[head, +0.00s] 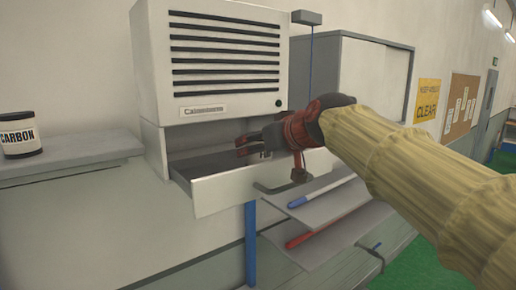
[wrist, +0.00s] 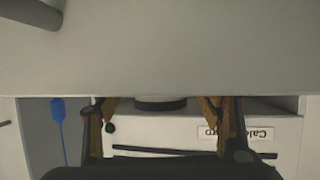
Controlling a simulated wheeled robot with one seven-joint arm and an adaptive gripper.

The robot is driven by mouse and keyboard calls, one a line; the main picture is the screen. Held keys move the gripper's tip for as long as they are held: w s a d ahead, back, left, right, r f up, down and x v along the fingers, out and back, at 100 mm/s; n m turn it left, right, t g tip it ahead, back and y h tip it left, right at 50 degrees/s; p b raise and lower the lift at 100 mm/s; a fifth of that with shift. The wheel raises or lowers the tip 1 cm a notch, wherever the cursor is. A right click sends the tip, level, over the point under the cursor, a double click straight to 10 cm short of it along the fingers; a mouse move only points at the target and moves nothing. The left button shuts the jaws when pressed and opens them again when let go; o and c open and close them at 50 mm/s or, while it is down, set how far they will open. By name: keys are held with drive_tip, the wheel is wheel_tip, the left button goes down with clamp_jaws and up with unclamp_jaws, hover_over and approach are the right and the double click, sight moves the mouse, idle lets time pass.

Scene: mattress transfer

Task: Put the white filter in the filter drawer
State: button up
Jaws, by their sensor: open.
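The filter drawer (head: 235,190) is pulled out from the bottom of the white machine. In the wrist view its pale front (wrist: 160,60) fills the upper half. A white filter (head: 265,154) with a dark top and partly visible black letters appears to stand in the drawer, mostly hidden by the drawer front and my gripper. The wrist view shows only a strip of it (wrist: 160,102) beyond the drawer edge. My gripper (head: 243,144) is open over the drawer, its fingers (wrist: 163,112) on either side of the filter. I cannot tell whether they touch it.
A white canister marked CARBON (head: 18,133) stands on the grey shelf (head: 80,152) at left. The vented machine body (head: 222,60) rises behind the drawer. Blue (head: 310,198) and red (head: 300,240) handled tools lie on sloped trays at right. The drawer's left part is empty.

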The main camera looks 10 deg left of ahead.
drive_tip(key=b+v, duration=0.1)
drive_tip(key=v, duration=1)
drive_tip(key=shift+f+b, duration=0.15)
drive_tip(key=shift+b, duration=0.15)
